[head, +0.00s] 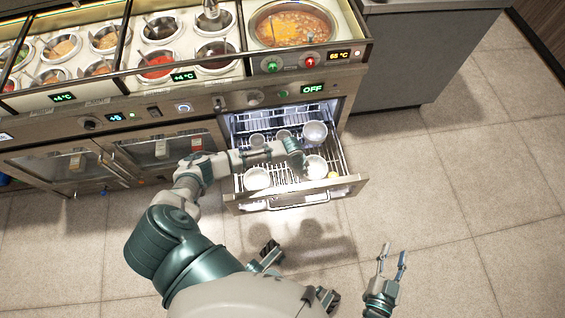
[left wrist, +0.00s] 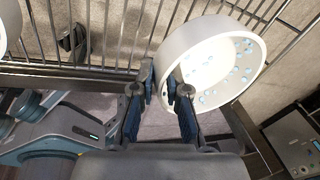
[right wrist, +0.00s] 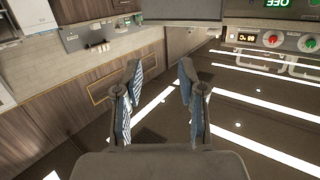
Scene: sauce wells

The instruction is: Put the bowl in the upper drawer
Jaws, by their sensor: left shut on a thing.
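My left gripper (head: 301,163) reaches over the pulled-out drawer (head: 349,187). In the left wrist view its fingers (left wrist: 164,82) are shut on the near wall of a white round bowl (left wrist: 204,62). Droplets show on the bowl's inside. The bowl lies tilted in that view, close to the wire rack; I cannot tell if it touches the rack. In the head view the held bowl seems to be the white one (head: 315,166) beside the gripper. My right gripper (head: 393,262) is open and empty above the floor, and its fingers show apart in the right wrist view (right wrist: 158,80).
Other white bowls stand in the drawer, at the left (head: 257,179) and back right (head: 315,131). A small yellow item (head: 333,175) lies near the drawer front. A counter with sauce wells (head: 160,62) and a soup pot (head: 291,25) is above. The floor at right is clear.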

